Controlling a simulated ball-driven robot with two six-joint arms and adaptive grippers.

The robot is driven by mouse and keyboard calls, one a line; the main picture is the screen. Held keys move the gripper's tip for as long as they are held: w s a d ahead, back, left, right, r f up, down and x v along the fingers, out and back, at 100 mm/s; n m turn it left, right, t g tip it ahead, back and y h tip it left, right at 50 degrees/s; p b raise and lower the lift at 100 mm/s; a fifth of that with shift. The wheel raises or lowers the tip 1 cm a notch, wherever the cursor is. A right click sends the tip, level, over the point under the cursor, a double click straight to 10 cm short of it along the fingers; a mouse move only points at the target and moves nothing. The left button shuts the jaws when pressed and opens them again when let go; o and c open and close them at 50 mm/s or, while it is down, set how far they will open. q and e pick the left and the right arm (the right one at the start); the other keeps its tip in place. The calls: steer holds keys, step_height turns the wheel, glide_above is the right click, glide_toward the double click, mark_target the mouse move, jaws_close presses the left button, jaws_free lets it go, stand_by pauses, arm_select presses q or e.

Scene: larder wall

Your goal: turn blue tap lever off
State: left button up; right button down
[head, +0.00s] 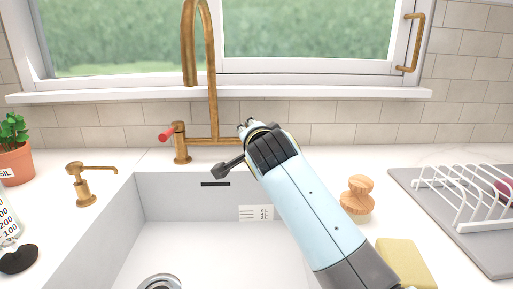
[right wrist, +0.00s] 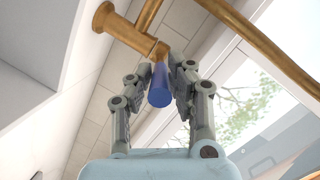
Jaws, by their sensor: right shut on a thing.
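The brass tap (head: 212,100) stands behind the sink, with a red lever (head: 168,132) on its left side. The blue lever is hidden behind my right gripper (head: 246,127) in the head view. In the right wrist view the blue lever (right wrist: 159,90) sticks out from the brass valve body (right wrist: 150,45), between the two fingers of my right gripper (right wrist: 160,76). The fingers are closed in on the lever from both sides. My left gripper is in neither view.
The sink (head: 180,245) lies below the tap. A brass soap dispenser (head: 84,185) stands left. A wooden-knobbed brush (head: 357,195), a yellow sponge (head: 403,262) and a dish rack (head: 455,200) are on the right. The window sill (head: 320,92) runs behind.

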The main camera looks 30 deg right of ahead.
stand_by(0.3)
steer(key=c, duration=1.2)
jaws_free()
steer(key=shift+a, duration=0.1)
step_height(320, 180, up, 9)
steer(key=shift+r, duration=0.5)
